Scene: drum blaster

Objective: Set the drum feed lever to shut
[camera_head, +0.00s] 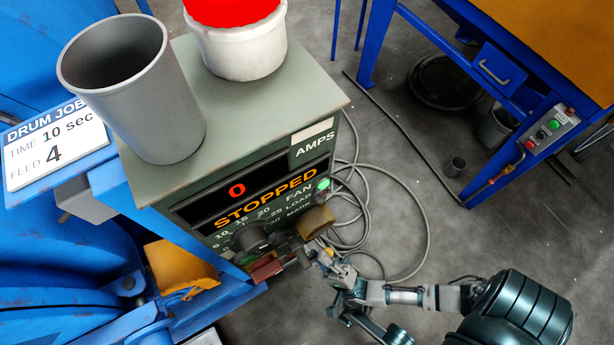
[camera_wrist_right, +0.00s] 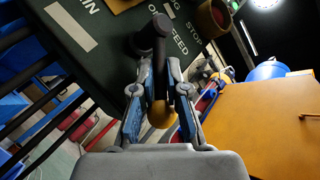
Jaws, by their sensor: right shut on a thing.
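The drum feed lever (camera_wrist_right: 159,68) is a dark bar on the dark green panel (camera_wrist_right: 98,62) in the right wrist view. It runs from a dark round hub (camera_wrist_right: 142,42) down between my fingers. An ochre rounded end (camera_wrist_right: 161,115) shows between them. My right gripper (camera_wrist_right: 160,92) is shut on the lever, with one finger on each side. In the head view my right gripper (camera_head: 326,262) is at the lower right of the control box (camera_head: 245,130), and the lever is mostly hidden there. The word FEED is beside the hub; the lever's setting is hard to read. My left gripper is not in view.
The box display (camera_head: 250,196) reads 0 and STOPPED. A brown round knob (camera_head: 316,222) sits close to my right gripper. A grey cup (camera_head: 140,90) and a red-and-white tub (camera_head: 238,45) stand on the box. A cable (camera_head: 415,220) lies on the floor.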

